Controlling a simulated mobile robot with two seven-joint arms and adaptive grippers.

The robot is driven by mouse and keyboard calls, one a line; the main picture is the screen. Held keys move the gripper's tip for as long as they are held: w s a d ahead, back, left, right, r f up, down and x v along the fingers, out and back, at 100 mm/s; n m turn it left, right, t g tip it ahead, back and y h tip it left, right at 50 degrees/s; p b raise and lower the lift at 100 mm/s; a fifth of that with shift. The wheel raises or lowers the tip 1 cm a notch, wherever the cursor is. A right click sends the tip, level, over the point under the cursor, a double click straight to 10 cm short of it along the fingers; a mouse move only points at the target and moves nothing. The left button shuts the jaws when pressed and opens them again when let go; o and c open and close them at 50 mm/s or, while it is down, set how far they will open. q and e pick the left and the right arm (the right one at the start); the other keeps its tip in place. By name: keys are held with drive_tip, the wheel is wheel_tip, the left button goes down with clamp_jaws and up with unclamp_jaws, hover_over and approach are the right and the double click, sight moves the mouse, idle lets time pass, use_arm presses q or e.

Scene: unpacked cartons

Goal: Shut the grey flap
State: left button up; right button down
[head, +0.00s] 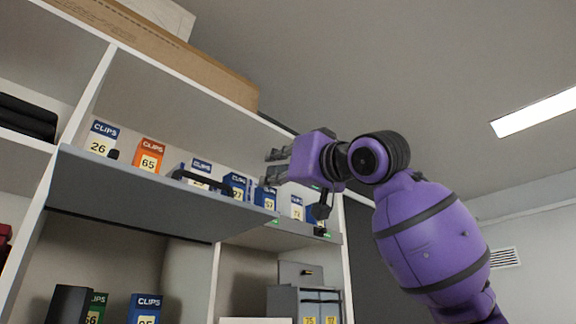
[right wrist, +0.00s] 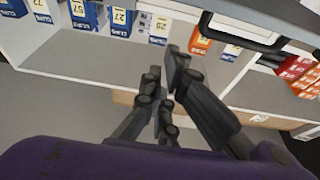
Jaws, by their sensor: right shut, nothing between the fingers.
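The grey flap (head: 140,192) is open and juts out from the front of the shelf unit at the level of the clip boxes. A black bar handle (head: 200,180) sits on it near its right part. In the right wrist view the flap (right wrist: 275,14) is at the upper right, with its black handle (right wrist: 238,38) below it. My right gripper (head: 270,167) is shut and empty, to the right of the handle and apart from it in the head view. Its fingers (right wrist: 168,78) are close together in the right wrist view. My left gripper is out of view.
Several clip boxes stand behind the flap, among them an orange one (head: 149,155) and a white and blue one (head: 101,139). White uprights (head: 213,280) divide the unit. A long carton (head: 165,47) lies on top. The room right of the unit is open.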

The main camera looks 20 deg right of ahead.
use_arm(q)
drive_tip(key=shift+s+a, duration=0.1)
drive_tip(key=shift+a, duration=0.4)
use_arm(e)
drive_tip(key=w+f, duration=0.1)
drive_tip(key=w+a+f, duration=0.1)
drive_tip(key=f, duration=0.1)
drive_tip(key=shift+w, duration=0.15)
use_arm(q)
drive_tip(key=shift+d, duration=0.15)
use_arm(e)
drive_tip(key=shift+f, duration=0.15)
